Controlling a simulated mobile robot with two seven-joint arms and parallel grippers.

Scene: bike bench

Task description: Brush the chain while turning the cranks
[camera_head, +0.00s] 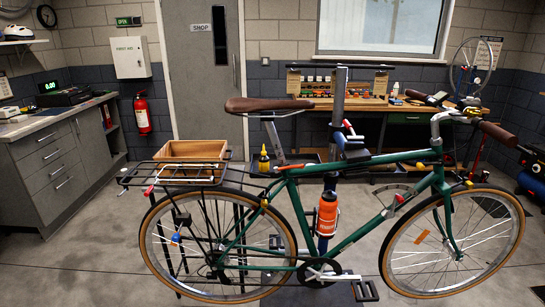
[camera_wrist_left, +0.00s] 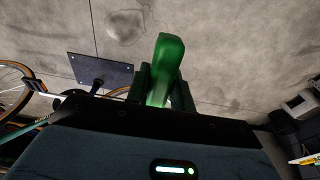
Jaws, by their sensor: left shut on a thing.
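The green bike (camera_head: 365,212) is held upright on a repair stand in the head view. The cranks (camera_head: 322,272) sit low on the frame, with a dark pedal (camera_head: 365,291) at the lower right. The chain runs from the chainring back to the rear wheel (camera_head: 215,245); it is thin and hard to make out. In the left wrist view my left gripper (camera_wrist_left: 160,88) is shut on a smooth green handle (camera_wrist_left: 166,62). Whether it is the brush cannot be told, as no bristles show. Neither gripper shows in the head view.
A workbench (camera_head: 345,104) with small items stands behind, and a grey cabinet (camera_head: 65,150) at the left. The stand's dark base plate (camera_wrist_left: 100,69) shows on the floor. The floor at the front left is clear.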

